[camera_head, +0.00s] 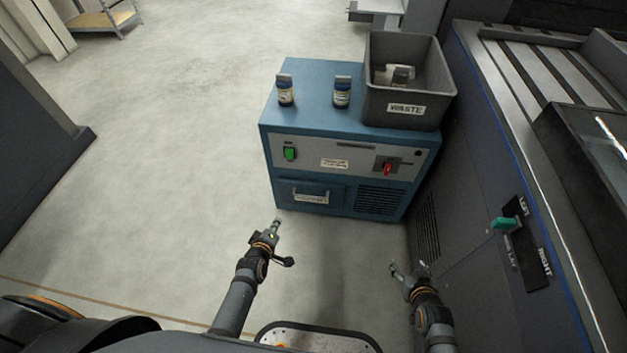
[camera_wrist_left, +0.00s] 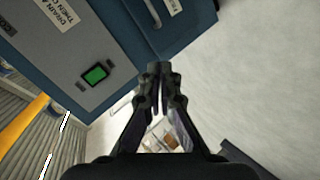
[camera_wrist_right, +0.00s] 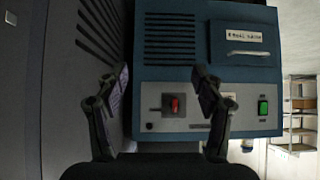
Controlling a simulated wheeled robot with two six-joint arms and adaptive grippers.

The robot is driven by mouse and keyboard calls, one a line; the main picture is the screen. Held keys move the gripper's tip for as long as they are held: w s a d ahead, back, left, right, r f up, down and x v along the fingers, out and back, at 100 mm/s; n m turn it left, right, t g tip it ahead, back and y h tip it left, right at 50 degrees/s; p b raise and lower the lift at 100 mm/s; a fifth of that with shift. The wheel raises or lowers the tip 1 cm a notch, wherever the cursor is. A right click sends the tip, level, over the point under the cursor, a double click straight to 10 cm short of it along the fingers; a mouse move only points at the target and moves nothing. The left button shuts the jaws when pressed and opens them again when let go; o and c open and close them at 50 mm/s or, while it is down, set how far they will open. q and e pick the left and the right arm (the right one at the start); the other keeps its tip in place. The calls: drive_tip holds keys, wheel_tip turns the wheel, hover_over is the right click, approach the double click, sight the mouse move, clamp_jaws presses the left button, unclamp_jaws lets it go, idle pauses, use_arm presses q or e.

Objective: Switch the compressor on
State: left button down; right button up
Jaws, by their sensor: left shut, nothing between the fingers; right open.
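The compressor is a blue cabinet (camera_head: 350,150) with a grey front panel. The panel holds a green rocker switch (camera_head: 290,154) at the left and a red rotary switch (camera_head: 387,169) at the right. My left gripper (camera_head: 277,224) is shut and empty, in front of and below the cabinet's left side. In the left wrist view the green switch (camera_wrist_left: 95,75) is left of the fingertips, apart from them. My right gripper (camera_head: 408,268) is open and empty, in front of the cabinet's right side. In the right wrist view the red switch (camera_wrist_right: 173,104) shows between the open fingers.
A dark machine (camera_head: 470,190) with a teal-handled selector (camera_head: 505,223) stands close on the right. The floor to the left is clear.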

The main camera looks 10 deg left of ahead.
use_arm(q)
drive_tip(key=w+r+n+t+b, duration=0.4)
drive_tip(key=w+r+n+b, duration=0.2)
drive_tip(key=r+b, duration=0.2)
drive_tip(key=shift+w+r+t, duration=0.25)
drive_tip(key=shift+w+t, duration=0.05)
drive_tip(key=shift+w, duration=0.1)
use_arm(e)
drive_tip(key=w+a+r+t, duration=0.2)
drive_tip(key=w+r+t, duration=0.1)
drive_tip(key=r, duration=0.6)
drive_tip(key=shift+w+a+r+t+y, duration=0.15)
drive_tip(key=shift+w+r+t+y, duration=0.1)
drive_tip(key=shift+t+y, duration=0.15)
